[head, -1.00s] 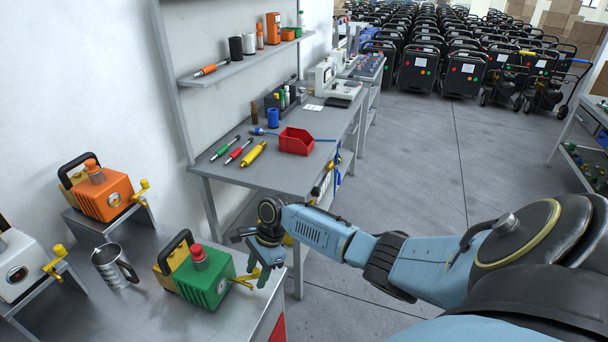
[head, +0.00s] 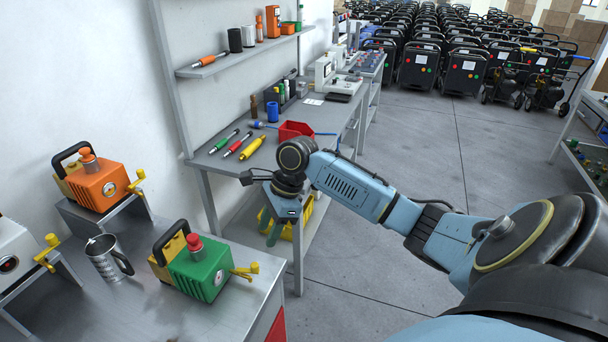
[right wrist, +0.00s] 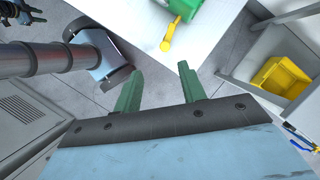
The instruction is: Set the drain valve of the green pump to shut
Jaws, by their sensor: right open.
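The green pump (head: 203,272) stands on the metal bench in the lower left of the head view, with a red cap on top. Its yellow drain valve handle (head: 245,271) sticks out from its right side, roughly level. In the right wrist view the yellow handle (right wrist: 168,35) shows at the top, beside part of the green pump (right wrist: 186,7). My right gripper (head: 275,233) is to the right of and above the handle, apart from it. Its green fingers (right wrist: 160,82) are spread with nothing between them. My left gripper is not in view.
An orange pump (head: 100,187) and a white pump (head: 12,262) stand on raised stands to the left. A metal mug (head: 103,260) stands beside the green pump. A workbench with a red bin (head: 295,130) and tools is behind. A yellow bin (right wrist: 281,77) is on a lower shelf.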

